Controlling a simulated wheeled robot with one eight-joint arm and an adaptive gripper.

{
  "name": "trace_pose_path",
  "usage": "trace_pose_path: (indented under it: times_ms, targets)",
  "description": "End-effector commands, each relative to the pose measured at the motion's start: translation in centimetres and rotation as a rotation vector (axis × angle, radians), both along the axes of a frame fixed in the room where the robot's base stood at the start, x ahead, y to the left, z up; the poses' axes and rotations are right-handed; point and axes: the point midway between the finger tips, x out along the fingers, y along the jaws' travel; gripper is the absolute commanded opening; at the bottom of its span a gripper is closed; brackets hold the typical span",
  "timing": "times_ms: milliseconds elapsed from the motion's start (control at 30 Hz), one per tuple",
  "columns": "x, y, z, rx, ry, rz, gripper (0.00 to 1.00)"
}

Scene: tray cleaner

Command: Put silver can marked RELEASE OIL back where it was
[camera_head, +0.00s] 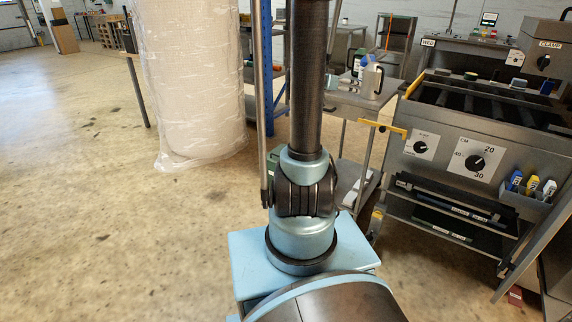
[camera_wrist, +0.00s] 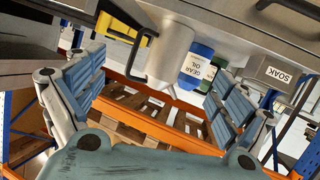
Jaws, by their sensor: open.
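In the wrist view my gripper (camera_wrist: 160,92) is open, with its blue-padded fingers spread apart on the left and right. No can with a readable RELEASE OIL label shows in either view. A plain light-grey, tapering metal object (camera_wrist: 166,58) appears beyond the gap between the fingers; I cannot tell whether it is the can. A blue and white container marked GEAR OIL (camera_wrist: 195,65) is beside it. The head view shows my arm in the middle, but not the gripper.
In the wrist view a grey SOAK box (camera_wrist: 278,73) is at the right, and an orange rack beam (camera_wrist: 150,122) crosses below. In the head view a grey machine (camera_head: 440,150) stands right, a trolley (camera_head: 345,100) behind my arm, and a wrapped stack (camera_head: 190,80) left. Left floor is clear.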

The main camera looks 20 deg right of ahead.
Motion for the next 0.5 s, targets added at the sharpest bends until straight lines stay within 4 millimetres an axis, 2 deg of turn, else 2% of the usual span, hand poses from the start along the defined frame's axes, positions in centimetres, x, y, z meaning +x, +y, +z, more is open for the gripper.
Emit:
trace_pose_path:
  times_ms: [233,500]
  targets:
    - [-4.8,5.3,-1.3,0.140,0.164,0.070,0.93]
    - [-10.4,11.6,-3.8,0.292,0.352,0.197,0.93]
